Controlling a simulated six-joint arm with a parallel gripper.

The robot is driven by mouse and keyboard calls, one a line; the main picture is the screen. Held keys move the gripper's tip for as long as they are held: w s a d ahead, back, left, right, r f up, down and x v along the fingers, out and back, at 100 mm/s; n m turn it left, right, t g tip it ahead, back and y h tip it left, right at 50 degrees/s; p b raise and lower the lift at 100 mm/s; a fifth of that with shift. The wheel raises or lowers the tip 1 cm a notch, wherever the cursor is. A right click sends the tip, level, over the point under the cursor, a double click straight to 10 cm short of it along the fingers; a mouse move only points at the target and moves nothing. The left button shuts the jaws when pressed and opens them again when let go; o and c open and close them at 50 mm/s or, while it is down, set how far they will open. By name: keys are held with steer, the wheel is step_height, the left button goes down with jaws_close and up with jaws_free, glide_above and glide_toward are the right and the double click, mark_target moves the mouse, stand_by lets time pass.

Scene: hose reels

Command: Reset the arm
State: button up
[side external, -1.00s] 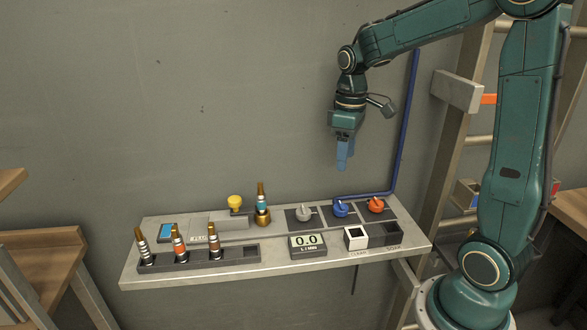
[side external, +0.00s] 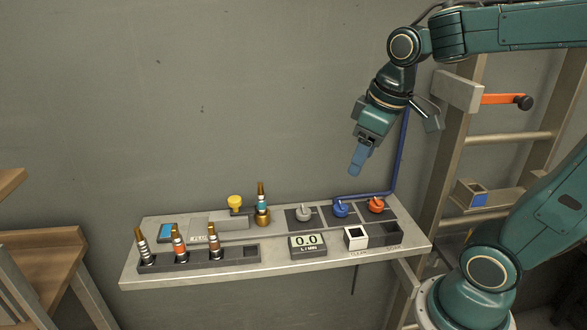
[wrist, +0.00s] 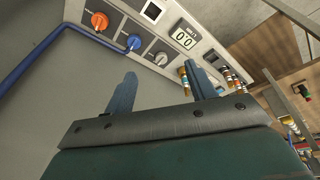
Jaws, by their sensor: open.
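My gripper (side external: 357,172) is open and empty. It hangs in the air above the right part of the wall shelf (side external: 330,258), well clear of the knobs. In the wrist view its two blue fingers (wrist: 158,92) stand wide apart with nothing between them. My arm is raised and bent at the upper right of the side view.
The shelf carries a rack (side external: 200,258) with several nozzles, one nozzle (side external: 262,203) in a brass holder, a yellow knob (side external: 235,202), grey (side external: 304,213), blue (side external: 341,209) and orange (side external: 376,205) knobs, and a display (side external: 308,245) reading 0.0. A ladder (side external: 508,137) stands at right.

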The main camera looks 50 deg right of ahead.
steer(key=s+a+m+t, duration=0.1)
steer(key=s+a+t, duration=0.1)
steer(key=s+a, duration=0.2)
steer(key=shift+s+y, duration=0.3)
steer(key=shift+s, duration=1.25)
